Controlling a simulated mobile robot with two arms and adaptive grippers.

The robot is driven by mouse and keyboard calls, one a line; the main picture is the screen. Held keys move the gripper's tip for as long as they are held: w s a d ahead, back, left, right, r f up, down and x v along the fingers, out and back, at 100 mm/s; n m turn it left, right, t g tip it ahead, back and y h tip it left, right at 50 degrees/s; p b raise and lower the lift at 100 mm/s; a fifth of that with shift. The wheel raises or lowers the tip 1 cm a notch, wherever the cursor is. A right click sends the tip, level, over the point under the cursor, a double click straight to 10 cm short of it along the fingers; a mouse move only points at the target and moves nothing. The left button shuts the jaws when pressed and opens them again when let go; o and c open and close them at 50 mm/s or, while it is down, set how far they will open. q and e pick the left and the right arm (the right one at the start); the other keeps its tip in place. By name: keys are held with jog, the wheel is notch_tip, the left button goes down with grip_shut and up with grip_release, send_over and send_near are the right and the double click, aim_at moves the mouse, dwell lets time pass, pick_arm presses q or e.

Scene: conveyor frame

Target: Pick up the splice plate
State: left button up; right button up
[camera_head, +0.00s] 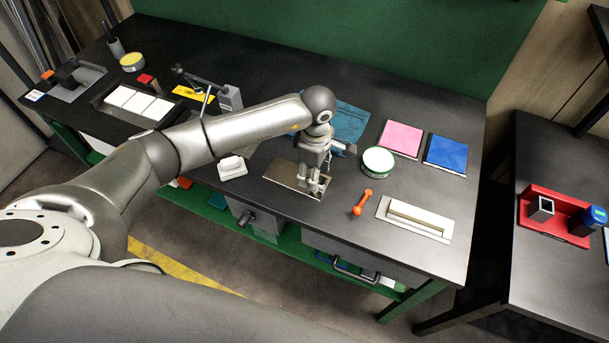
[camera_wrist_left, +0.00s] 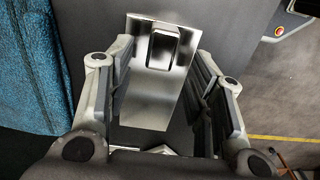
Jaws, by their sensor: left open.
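The splice plate appears to be the flat shiny metal plate (camera_head: 283,174) lying on the black bench, below my left gripper (camera_head: 314,184). In the left wrist view the plate (camera_wrist_left: 148,108) shows a raised, rounded rectangular grip or slot (camera_wrist_left: 163,48) near its far end. My left gripper (camera_wrist_left: 163,75) is open, with one finger on either side of the plate's far part. Nothing is held between the fingers. I cannot tell how high the fingertips are above the plate. Part of the plate is hidden by the gripper. My right gripper is not in view.
A blue cloth (camera_head: 350,121) lies behind the gripper. To the right are a round green-and-white tin (camera_head: 378,161), an orange tool (camera_head: 361,203) and a cream slotted frame (camera_head: 414,217). A small white block (camera_head: 232,167) stands left. The bench front edge is close.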

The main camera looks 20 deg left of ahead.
pick_arm(q)
jog(key=shift+w+f, duration=0.1)
jog(key=shift+f, duration=1.3)
jog(key=shift+c, duration=0.5)
grip_shut()
jog(key=shift+r, duration=0.1)
